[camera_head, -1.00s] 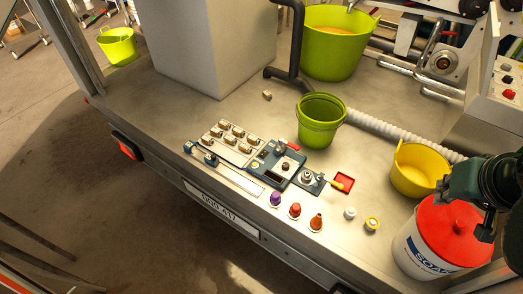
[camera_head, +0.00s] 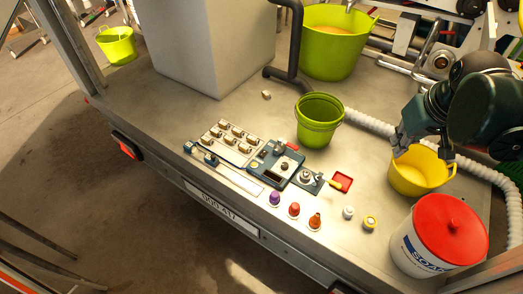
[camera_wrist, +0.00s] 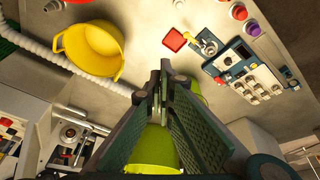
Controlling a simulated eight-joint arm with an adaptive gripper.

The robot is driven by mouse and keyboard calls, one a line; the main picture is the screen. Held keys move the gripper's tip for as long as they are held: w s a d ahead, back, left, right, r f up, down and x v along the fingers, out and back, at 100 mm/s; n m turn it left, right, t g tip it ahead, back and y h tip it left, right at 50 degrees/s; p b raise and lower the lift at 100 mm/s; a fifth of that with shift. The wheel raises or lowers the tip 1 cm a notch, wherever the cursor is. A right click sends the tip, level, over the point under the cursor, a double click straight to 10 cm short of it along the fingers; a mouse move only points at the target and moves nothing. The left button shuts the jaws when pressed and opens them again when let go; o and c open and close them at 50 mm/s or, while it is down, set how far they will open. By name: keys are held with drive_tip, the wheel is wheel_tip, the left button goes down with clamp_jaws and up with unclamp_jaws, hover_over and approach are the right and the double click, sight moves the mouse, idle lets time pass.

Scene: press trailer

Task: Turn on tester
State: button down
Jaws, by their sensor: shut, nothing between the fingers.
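The tester, which I take to be the blue-grey panel (camera_head: 275,167) with dials and small knobs, lies on the trailer bed near its front edge. It also shows at the upper right in the wrist view (camera_wrist: 226,62). A red square tray (camera_head: 343,181) with a yellow-handled piece beside it is at its right end. The panel's switch positions are too small to tell.
A green bucket (camera_head: 318,121) stands just behind the panel. A yellow bucket (camera_head: 418,174) and a red-lidded soap tub (camera_head: 447,232) are at right. Several small coloured buttons (camera_head: 294,210) line the front. A ribbed hose (camera_head: 375,125) runs behind.

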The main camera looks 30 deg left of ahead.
drive_tip(key=w+a+f+n+g+p, duration=0.1)
drive_tip(key=w+a+n, duration=0.1)
drive_tip(key=a, duration=0.4)
drive_tip(key=w+a+f+n+g, duration=0.1)
drive_tip(key=w+a, duration=0.2)
drive_tip(key=a, duration=0.3)
drive_tip(key=n+g+h+p, duration=0.2)
drive_tip(key=n+g+p, duration=0.1)
drive_tip(key=n, duration=0.5)
hover_over(263, 154)
wheel_tip(263, 154, down, 17)
drive_tip(key=shift+w+a+f, duration=0.15)
drive_tip(key=shift+w+f, duration=0.05)
drive_tip(key=shift+w, duration=0.05)
drive_tip(key=f, duration=0.4)
drive_tip(key=s+f+b, duration=0.1)
drive_tip(key=f, duration=0.4)
drive_tip(key=f+b, duration=0.1)
drive_tip(key=f, duration=0.3)
drive_tip(key=shift+s+f, duration=0.35)
drive_tip(key=shift+f, duration=0.05)
drive_tip(key=shift+s+f, duration=0.1)
